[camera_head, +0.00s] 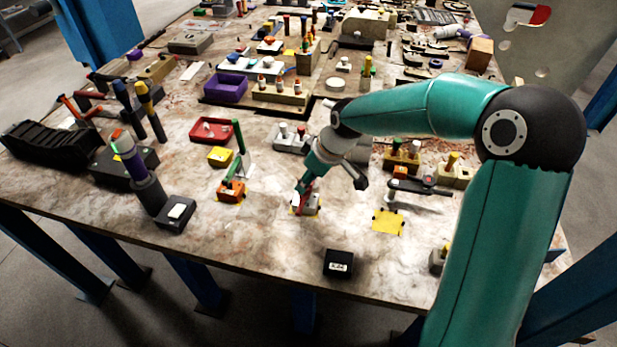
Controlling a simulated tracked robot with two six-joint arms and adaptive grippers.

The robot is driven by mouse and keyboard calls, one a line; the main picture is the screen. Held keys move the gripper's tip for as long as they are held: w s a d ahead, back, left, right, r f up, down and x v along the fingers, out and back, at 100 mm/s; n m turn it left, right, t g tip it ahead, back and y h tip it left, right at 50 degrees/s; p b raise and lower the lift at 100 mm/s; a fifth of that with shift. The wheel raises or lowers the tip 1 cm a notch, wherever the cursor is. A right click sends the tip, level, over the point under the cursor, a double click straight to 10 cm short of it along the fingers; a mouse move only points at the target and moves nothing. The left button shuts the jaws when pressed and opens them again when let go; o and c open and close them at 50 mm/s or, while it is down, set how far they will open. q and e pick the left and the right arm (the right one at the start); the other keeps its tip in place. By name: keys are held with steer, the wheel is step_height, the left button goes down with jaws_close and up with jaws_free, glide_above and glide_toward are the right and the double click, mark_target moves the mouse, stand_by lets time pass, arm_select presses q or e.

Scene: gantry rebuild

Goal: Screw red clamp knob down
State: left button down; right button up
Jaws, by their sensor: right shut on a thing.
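My right arm reaches in from the right edge. Its right gripper (303,194) points down at the front middle of the table. It is shut on a small red part, the red clamp knob (302,203), which is mostly hidden by the fingers. Under it is a small pale fixture (313,208) on a yellow patch. Whether the knob touches its seat is too small to tell. My left gripper is not in view.
An orange clamp block (231,191) with a green handle stands left of the gripper. A black box (338,264) lies near the front edge. A yellow patch (388,221) lies to the right. A red tray (213,131) and purple bin (226,88) are farther back.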

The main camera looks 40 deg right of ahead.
steer(key=shift+a+f+m+t+h+b, duration=0.15)
steer(key=shift+m+h+b, duration=0.15)
steer(key=shift+m+b, duration=0.6)
steer(key=shift+a+f+m+t+h+b, duration=0.15)
steer(key=shift+m+h+b, duration=0.15)
steer(key=shift+m+b, duration=0.6)
steer(key=shift+d+r+m+b, duration=0.1)
steer(key=shift+r+m+b, duration=0.2)
steer(key=shift+m+b, duration=0.15)
steer(key=o, duration=1)
steer(key=v, duration=1.2)
steer(key=shift+a, duration=0.2)
